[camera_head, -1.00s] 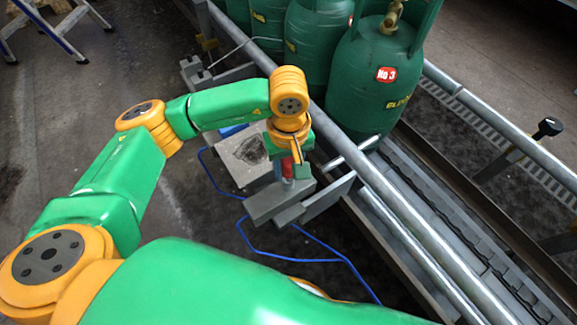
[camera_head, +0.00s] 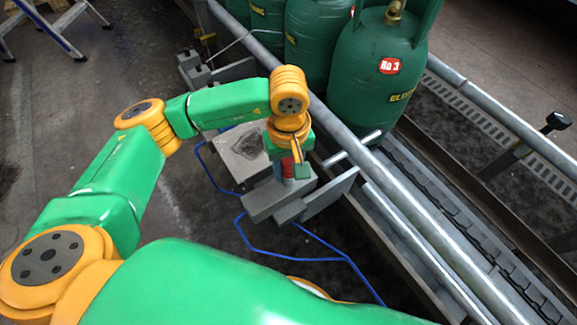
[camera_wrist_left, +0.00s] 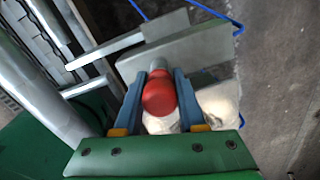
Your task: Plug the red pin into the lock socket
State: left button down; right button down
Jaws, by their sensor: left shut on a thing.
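My left gripper (camera_head: 291,165) points down over the grey block beside the conveyor. In the left wrist view its two blue-grey fingers (camera_wrist_left: 158,82) are shut on the red pin (camera_wrist_left: 159,96), whose rounded red head faces the camera. The pin (camera_head: 287,168) shows partly in the head view, below the wrist. A grey cylindrical piece (camera_wrist_left: 157,62) lies beyond the red head, over the grey block (camera_head: 264,201). The lock socket's opening is hidden, and I cannot tell how deep the pin sits. My right gripper is not in view.
Green gas cylinders (camera_head: 372,95) stand on the conveyor behind the gripper. A metal rail (camera_head: 352,150) runs close to the right of the block. A blue cable (camera_head: 284,258) lies on the floor. A stepladder (camera_head: 52,32) stands at the far left.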

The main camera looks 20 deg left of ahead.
aim_at(288, 160)
pick_arm(q)
jog(key=shift+f+b, duration=0.3)
jog(key=shift+f, duration=0.05)
jog(key=shift+c, duration=2)
grip_release()
jog(key=shift+r, duration=0.1)
notch_tip(288, 160, up, 6)
jog(key=shift+r+p, duration=0.15)
jog(key=shift+p, duration=0.75)
jog(key=shift+r, duration=0.4)
